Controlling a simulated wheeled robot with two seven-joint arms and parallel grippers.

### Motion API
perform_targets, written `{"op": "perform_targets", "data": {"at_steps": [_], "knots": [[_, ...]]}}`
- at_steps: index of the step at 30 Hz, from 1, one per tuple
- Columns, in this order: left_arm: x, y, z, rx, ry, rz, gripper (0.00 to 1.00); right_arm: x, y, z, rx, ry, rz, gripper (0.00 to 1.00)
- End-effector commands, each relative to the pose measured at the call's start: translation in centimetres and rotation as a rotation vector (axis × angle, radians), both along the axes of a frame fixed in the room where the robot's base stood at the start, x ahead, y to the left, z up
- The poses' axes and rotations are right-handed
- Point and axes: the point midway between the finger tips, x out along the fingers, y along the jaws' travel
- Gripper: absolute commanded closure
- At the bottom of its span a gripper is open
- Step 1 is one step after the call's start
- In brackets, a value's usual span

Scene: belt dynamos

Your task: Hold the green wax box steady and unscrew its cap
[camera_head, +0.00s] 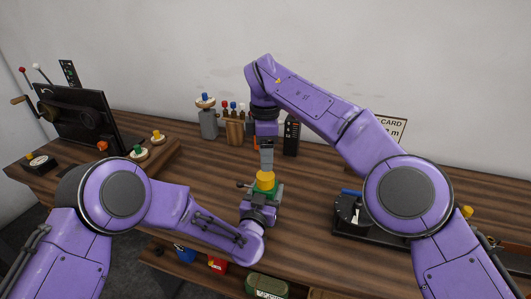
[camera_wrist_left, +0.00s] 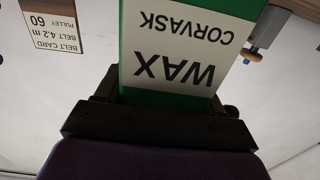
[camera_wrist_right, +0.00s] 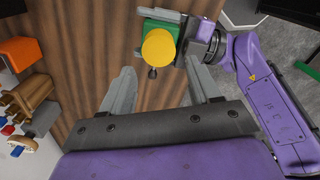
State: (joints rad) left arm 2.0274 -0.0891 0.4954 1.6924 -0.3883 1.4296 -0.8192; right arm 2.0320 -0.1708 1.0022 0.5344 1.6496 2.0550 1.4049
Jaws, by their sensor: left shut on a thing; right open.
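The green wax box (camera_head: 278,191) stands above the wooden bench with a yellow cap (camera_head: 265,179) on top. In the left wrist view the box's white label (camera_wrist_left: 175,50) reads WAX CORVASK, upside down. My left gripper (camera_head: 248,203) is shut on the box; its jaws grip the box's end in the left wrist view (camera_wrist_left: 160,98). My right gripper (camera_head: 267,158) points down just above the cap, open. In the right wrist view the yellow cap (camera_wrist_right: 158,46) lies beyond the open fingers (camera_wrist_right: 162,82), not between them. The left fingers partly hide the box.
A wooden tool rack (camera_head: 235,132), a grey post (camera_head: 208,123) and a dark upright block (camera_head: 291,137) stand behind. A black panel (camera_head: 75,115) is at left, a black dial device (camera_head: 350,211) at right. A green tin (camera_head: 266,287) sits below the bench's front edge.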

Motion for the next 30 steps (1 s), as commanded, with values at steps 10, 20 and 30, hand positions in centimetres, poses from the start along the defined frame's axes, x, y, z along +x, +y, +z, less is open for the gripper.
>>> {"op": "perform_targets", "data": {"at_steps": [10, 20, 30], "knots": [[-0.3, 0.0, -0.6, 0.009, 0.012, -0.004, 1.00, 0.0, -0.1, -5.9, 0.000, 0.003, -0.006, 0.38], [-0.3, 0.0, -0.8, 0.009, 0.014, -0.004, 1.00, 0.0, 0.0, -7.9, 0.000, 0.000, -0.006, 0.38], [-0.4, 0.0, -0.9, 0.009, 0.016, -0.004, 1.00, -0.1, 0.0, -7.9, 0.001, 0.002, -0.004, 0.84]]}}
